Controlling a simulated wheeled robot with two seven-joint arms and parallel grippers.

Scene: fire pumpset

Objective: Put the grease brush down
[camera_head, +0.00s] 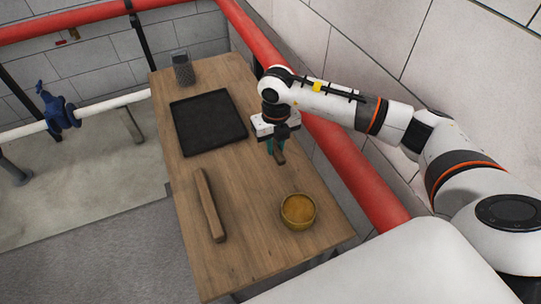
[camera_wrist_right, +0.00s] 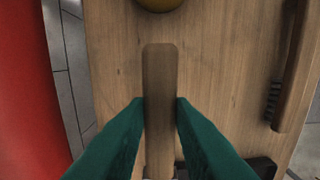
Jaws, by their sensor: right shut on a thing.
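My right gripper (camera_head: 275,144) is above the right edge of the wooden table, with its green fingers pointing down. It is shut on the grease brush (camera_head: 280,158). In the right wrist view the flat wooden handle of the brush (camera_wrist_right: 159,72) sits between the green fingers (camera_wrist_right: 160,104), one on each side. The bristle end of the brush is hidden; only the handle shows. I cannot tell whether the handle touches the table. My left gripper is not in view.
A yellow grease pot (camera_head: 298,211) stands at the table's near right. A wooden wire brush (camera_head: 209,205) lies at the near left. A black tray (camera_head: 208,120) lies farther back, with a dark mesh holder (camera_head: 183,68) behind it. Red pipe (camera_head: 352,170) runs along the right side.

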